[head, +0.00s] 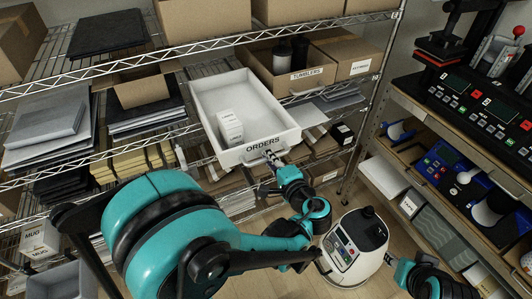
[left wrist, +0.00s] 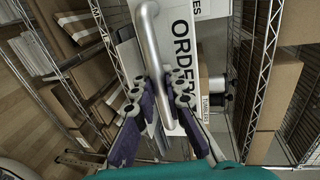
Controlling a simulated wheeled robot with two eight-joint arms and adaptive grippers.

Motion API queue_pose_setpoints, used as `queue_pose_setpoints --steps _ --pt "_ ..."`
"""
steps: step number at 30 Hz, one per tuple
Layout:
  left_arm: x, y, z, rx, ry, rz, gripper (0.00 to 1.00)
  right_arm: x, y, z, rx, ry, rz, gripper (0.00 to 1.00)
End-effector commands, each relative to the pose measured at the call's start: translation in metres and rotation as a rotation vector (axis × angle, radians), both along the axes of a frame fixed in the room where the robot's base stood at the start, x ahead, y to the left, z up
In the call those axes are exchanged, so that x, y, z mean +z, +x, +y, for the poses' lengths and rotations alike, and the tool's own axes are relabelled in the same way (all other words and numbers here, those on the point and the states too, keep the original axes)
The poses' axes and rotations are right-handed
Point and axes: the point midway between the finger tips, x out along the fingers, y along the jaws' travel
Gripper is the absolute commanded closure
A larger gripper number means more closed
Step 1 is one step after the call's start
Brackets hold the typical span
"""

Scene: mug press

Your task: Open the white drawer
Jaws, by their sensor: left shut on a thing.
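The white drawer (head: 243,105), labelled ORDERS, juts out from the wire shelf in the head view. Small white boxes (head: 230,127) stand inside it. Its metal bar handle (left wrist: 152,50) crosses the left wrist view, beside the ORDERS front (left wrist: 183,50). My left gripper (head: 272,158) is at the drawer front, shut on the handle. In the left wrist view its fingers (left wrist: 163,105) lie on both sides of the bar. My right gripper (head: 390,260) is low at the right, apart from the drawer; its fingers are too small to read.
A cardboard TUMBLERS bin (head: 305,76) stands right of the drawer. Dark and grey stacks (head: 140,105) lie to its left. A bench with presses (head: 480,105) fills the right side. Wooden floor (head: 325,210) shows below the drawer front.

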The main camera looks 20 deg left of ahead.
Motion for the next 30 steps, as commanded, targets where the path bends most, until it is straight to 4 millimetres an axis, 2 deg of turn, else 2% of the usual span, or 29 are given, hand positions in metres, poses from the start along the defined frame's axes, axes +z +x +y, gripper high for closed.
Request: queue_pose_setpoints --steps 9,10,11,22,26,30 --pt "-0.001 0.000 0.000 0.001 -0.001 0.000 1.00 0.000 0.000 0.000 0.000 0.000 0.000 0.60" --pt "-0.001 0.000 0.000 0.001 -0.001 0.000 0.85 0.000 0.000 0.000 0.000 0.000 0.000 0.60" --pt "-0.001 0.000 0.000 0.001 -0.001 0.000 0.79 0.000 0.000 0.000 0.000 0.000 0.000 0.60" --pt "0.001 -0.002 -0.004 -0.002 0.000 0.000 0.79 0.000 0.000 0.000 0.000 0.000 0.000 0.60" --pt "0.004 -0.012 -0.017 -0.005 -0.001 0.001 0.79 0.000 0.000 0.000 0.000 0.000 0.000 0.60" --pt "0.010 -0.032 -0.040 -0.007 0.000 0.001 0.79 0.000 0.000 0.000 0.000 0.000 0.000 0.60"
